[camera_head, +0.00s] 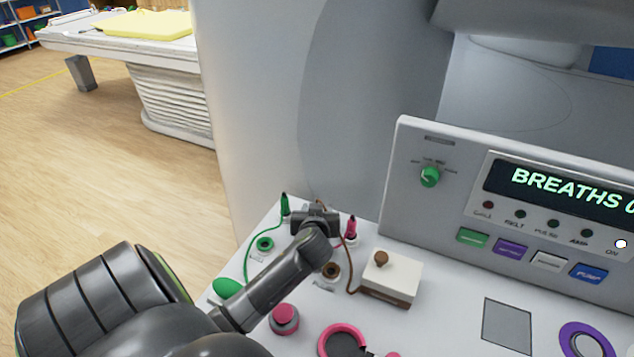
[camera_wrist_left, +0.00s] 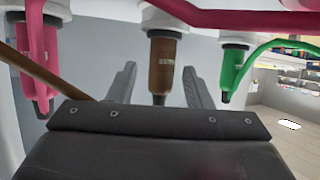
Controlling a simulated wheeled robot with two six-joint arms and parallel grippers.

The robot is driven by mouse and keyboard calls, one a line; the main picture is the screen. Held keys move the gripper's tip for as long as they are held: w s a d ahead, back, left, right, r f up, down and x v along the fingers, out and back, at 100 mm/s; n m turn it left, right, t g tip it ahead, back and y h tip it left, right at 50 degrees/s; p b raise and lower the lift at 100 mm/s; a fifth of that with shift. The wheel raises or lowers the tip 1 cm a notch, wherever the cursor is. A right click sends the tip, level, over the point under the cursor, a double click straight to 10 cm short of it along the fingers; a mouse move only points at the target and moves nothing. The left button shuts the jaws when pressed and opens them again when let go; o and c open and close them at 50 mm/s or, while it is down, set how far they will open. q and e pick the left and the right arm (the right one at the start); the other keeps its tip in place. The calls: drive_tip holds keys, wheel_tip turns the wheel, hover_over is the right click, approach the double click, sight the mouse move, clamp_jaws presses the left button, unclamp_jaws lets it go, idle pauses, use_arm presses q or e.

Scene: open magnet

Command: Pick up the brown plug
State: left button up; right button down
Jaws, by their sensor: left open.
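The brown plug (camera_wrist_left: 163,65) hangs from a white holder in the left wrist view, which appears upside down. It sits between the two fingers of my left gripper (camera_wrist_left: 160,88), with a visible gap on each side. In the head view my left gripper (camera_head: 316,217) is at the plug row on the panel's left side and hides the brown plug. A green plug (camera_head: 284,205) is just left of it and a pink plug (camera_head: 350,228) just right. In the wrist view, pink (camera_wrist_left: 38,70) and green (camera_wrist_left: 232,70) plugs flank the brown one.
A brown-ringed socket (camera_head: 331,271) and a green-ringed socket (camera_head: 265,244) are in front of the plugs. A white box with a brown knob (camera_head: 390,284) stands to the right. The upright console (camera_head: 395,200) is behind. A brown cord and a green cord run nearby.

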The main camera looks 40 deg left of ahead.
use_arm(q)
drive_tip(key=shift+c, duration=0.5)
clamp_jaws()
drive_tip(key=shift+r, duration=0.1)
